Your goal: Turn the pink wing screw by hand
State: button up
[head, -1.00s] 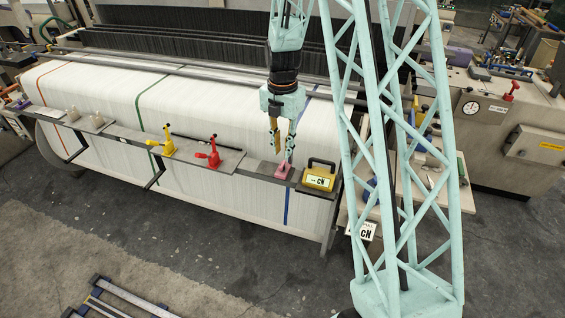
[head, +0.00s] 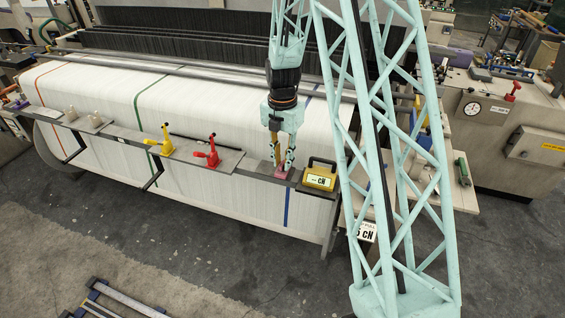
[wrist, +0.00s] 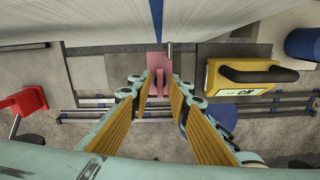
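The pink wing screw (head: 282,173) stands on the grey ledge (head: 255,166) along the front of the loom, left of the yellow gauge box (head: 320,177). In the wrist view the pink piece (wrist: 158,61) shows a flat plate and a narrow upright wing. My gripper (head: 282,163) points down over it, with one finger on each side. In the wrist view my gripper (wrist: 157,84) is open, and a gap shows between the wing and each finger. The lower part of the screw is partly hidden by the fingers in the head view.
A red clamp (head: 208,153) and a yellow clamp (head: 161,143) stand on the ledge to the left. The gauge box (wrist: 255,77) with its black handle is close on the right in the wrist view. White warp sheet (head: 190,110) lies behind the ledge.

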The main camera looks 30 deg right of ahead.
dwell(0.3)
jog(key=shift+c, duration=0.5)
grip_shut()
